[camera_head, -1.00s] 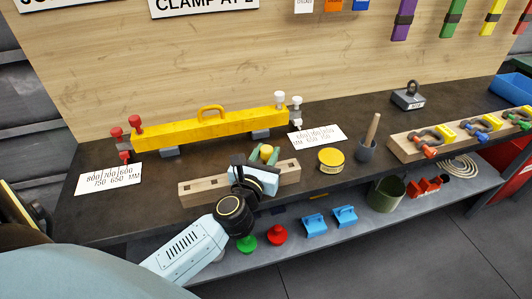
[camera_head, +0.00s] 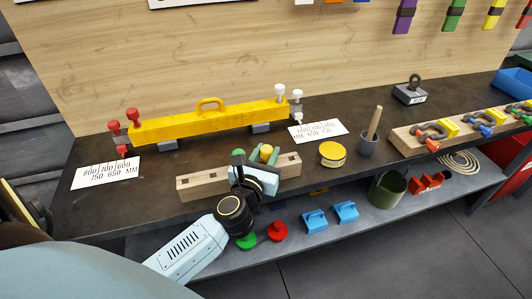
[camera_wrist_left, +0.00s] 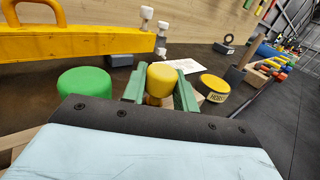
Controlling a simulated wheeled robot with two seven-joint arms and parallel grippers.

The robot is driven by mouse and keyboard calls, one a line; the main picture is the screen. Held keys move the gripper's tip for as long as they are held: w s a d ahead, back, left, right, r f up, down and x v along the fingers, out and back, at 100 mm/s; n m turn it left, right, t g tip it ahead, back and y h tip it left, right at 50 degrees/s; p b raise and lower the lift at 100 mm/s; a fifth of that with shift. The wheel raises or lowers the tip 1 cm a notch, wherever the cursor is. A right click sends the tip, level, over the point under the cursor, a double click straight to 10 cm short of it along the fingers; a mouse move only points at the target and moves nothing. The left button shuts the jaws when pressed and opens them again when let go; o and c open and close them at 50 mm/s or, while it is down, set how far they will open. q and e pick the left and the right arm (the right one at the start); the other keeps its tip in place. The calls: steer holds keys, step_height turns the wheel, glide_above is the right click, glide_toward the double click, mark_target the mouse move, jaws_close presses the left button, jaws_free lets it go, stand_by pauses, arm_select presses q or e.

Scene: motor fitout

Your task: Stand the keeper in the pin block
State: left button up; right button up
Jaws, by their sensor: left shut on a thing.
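The wooden pin block (camera_head: 204,187) lies along the front of the dark bench, with dark holes in it. My left gripper (camera_head: 264,156) is over the block's middle, its green fingers shut on a yellow-headed piece, which I take as the keeper (camera_head: 266,149). In the left wrist view the keeper (camera_wrist_left: 161,79) is upright between the fingers. Its lower end is hidden, so I cannot tell whether it is in a hole. A green round cap (camera_wrist_left: 84,82) is left of the fingers; it also shows in the head view (camera_head: 238,154). My right gripper is not in view.
A yellow beam (camera_head: 210,122) stands behind the block. A yellow tin (camera_head: 333,154) and a grey cup with a stick (camera_head: 367,146) are to the right. A lower shelf holds green, red and blue pieces (camera_head: 315,221). Bare bench lies between beam and block.

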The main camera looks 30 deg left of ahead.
arm_select(q)
steer(key=shift+f, duration=0.15)
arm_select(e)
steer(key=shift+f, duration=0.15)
arm_select(q)
steer(key=o, duration=1)
steer(key=shift+b+v, duration=0.75)
steer(key=shift+v, duration=5.95)
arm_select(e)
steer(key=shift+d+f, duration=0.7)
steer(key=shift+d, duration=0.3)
arm_select(q)
steer(key=shift+w, duration=0.1)
